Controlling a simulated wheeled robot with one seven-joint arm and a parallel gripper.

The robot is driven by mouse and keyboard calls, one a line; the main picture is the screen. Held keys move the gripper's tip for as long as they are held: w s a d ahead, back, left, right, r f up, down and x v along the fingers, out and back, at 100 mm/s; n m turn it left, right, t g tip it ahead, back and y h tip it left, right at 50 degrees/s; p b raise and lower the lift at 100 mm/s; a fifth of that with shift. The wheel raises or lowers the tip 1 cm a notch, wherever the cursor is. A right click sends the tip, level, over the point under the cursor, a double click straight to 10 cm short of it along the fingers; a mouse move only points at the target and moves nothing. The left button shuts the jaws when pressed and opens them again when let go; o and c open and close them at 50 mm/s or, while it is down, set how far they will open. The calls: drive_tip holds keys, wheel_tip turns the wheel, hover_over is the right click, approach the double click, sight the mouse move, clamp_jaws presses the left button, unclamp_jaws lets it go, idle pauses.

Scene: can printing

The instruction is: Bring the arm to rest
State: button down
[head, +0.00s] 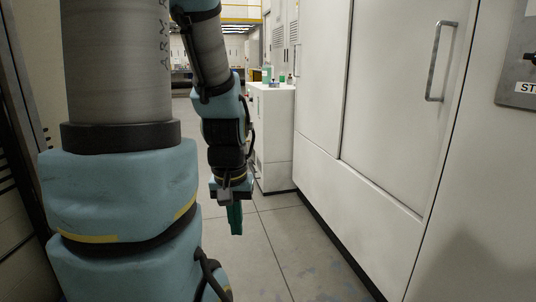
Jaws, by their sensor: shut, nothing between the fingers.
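My arm fills the left half of the head view, with blue padded covers and grey metal links. Its far part hangs down near the middle of the picture. My gripper (236,220) is at its lower end, with green fingers pointing down above the floor. The fingers are together and hold nothing. The gripper is apart from the cabinets and touches nothing that I can see.
A tall white cabinet (385,110) with a metal handle (441,62) lines the right side. A lower white cabinet (273,140) with small items on top stands behind the gripper. Tiled floor (270,250) is clear between. A dark frame edges the left.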

wheel_tip(320, 180, up, 15)
drive_tip(key=p, duration=1.3)
drive_tip(key=shift+w, duration=0.35)
